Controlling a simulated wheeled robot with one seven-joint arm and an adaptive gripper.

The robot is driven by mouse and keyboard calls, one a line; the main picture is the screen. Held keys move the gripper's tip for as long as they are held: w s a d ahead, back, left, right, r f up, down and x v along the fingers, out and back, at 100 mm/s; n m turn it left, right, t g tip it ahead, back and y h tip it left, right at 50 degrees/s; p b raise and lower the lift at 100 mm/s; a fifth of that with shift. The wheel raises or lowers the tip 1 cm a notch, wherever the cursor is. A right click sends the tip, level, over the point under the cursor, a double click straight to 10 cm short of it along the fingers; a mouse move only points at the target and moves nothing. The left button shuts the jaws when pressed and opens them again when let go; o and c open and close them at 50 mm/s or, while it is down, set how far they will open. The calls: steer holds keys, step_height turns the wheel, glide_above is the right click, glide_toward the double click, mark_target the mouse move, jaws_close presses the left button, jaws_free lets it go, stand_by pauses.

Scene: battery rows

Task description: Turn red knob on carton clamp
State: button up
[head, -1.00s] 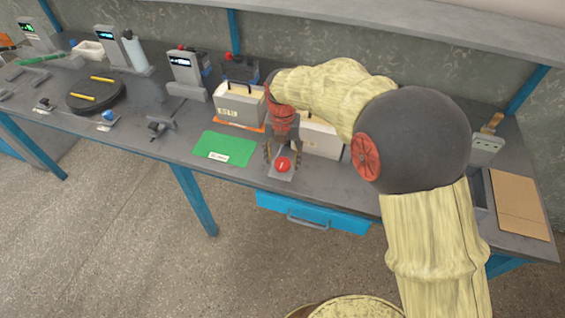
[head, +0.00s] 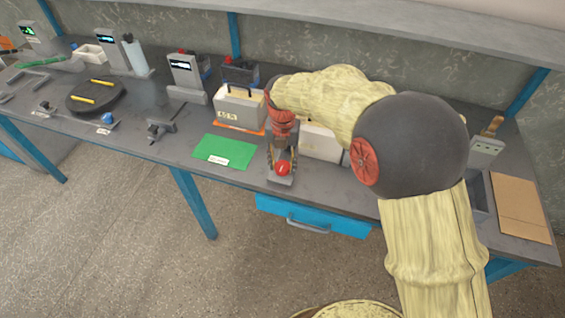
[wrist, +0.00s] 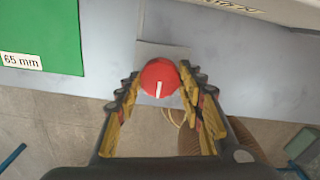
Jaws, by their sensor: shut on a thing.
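The red knob (head: 282,169) with a white pointer line sits on a grey plate (head: 280,180) near the front edge of the bench. In the wrist view the red knob (wrist: 160,78) lies between the tips of my two fingers, its white line pointing nearly straight along the picture's vertical. My gripper (head: 282,160) reaches down from above and is shut on the knob; it also shows in the wrist view (wrist: 160,88). The rest of the carton clamp is largely hidden behind my gripper and arm.
A green mat (head: 224,151) with a label lies left of the knob. A grey-white box with a handle (head: 240,107) stands behind it, and a pale box (head: 320,141) stands close right of my gripper. A blue drawer (head: 312,214) hangs below the bench edge.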

steer(key=shift+c, duration=0.8)
steer(key=shift+p, duration=0.35)
